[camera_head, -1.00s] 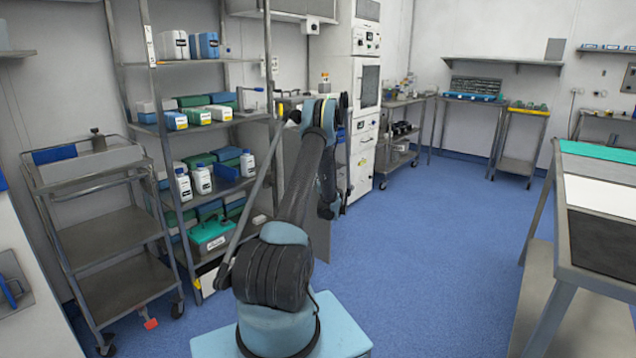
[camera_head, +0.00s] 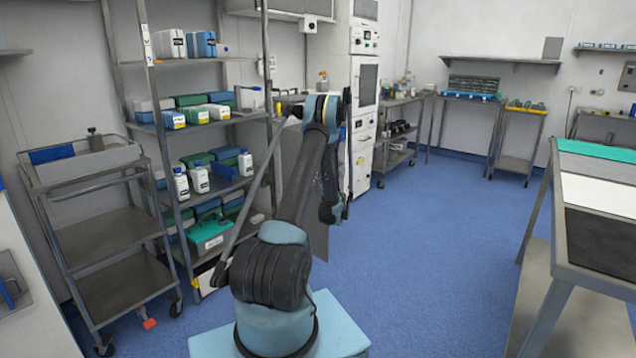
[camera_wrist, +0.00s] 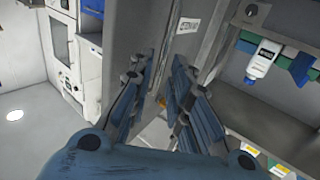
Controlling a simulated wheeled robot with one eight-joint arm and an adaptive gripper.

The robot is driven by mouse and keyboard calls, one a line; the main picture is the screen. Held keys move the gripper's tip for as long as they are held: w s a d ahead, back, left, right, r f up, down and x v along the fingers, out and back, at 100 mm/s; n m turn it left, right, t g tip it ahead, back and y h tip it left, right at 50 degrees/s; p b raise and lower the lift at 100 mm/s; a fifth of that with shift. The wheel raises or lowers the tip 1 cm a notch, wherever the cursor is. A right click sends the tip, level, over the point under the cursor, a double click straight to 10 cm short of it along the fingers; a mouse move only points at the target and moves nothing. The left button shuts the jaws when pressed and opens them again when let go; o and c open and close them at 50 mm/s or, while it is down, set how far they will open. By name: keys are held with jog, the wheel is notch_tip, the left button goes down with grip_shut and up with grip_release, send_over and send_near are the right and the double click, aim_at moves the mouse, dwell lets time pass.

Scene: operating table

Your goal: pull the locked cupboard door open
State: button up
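The cupboard door appears in the wrist view as a tall grey panel (camera_wrist: 145,28) running down between my fingers. A labelled grey face (camera_wrist: 188,24) stands just right of it. In the head view my arm hides most of the cupboard, and a plain grey panel (camera_head: 319,238) shows below the arm. My gripper (camera_wrist: 160,75) has its two dark, blue-backed fingers spread on either side of the panel's edge. A clear gap shows between the fingers, and I cannot tell whether either touches the panel. A small yellow-orange spot (camera_wrist: 163,101) shows between them. No lock or handle is clearly visible.
A metal shelf rack (camera_head: 226,119) with bottles and boxes stands left of my arm. A trolley (camera_head: 110,235) is farther left. A tall white cabinet (camera_head: 363,130) stands behind. A steel table (camera_head: 562,262) is at the right. The blue floor (camera_head: 430,240) between is clear.

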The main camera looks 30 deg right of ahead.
jog(key=shift+v, duration=1.25)
